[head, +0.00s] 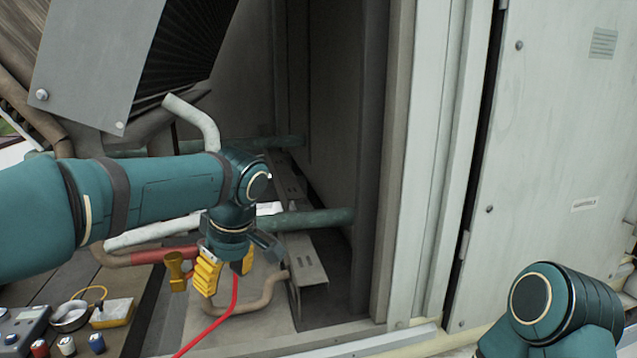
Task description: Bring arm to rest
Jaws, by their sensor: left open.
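My left arm (150,190) reaches in from the left, and its wrist bends downward in front of the open cooler bay. My left gripper (226,272) points down with its yellow fingers apart. A thin red hose (232,300) passes close by the fingers; whether it touches them I cannot tell. My right arm (560,312) shows only as a teal joint at the lower right, and its gripper is out of view.
Pipes (310,219) cross the bay behind the gripper, and a brass-coloured fitting (176,271) sits just left of it. A tilted grey panel (95,60) hangs above the arm. A pale cabinet door (560,140) stands right.

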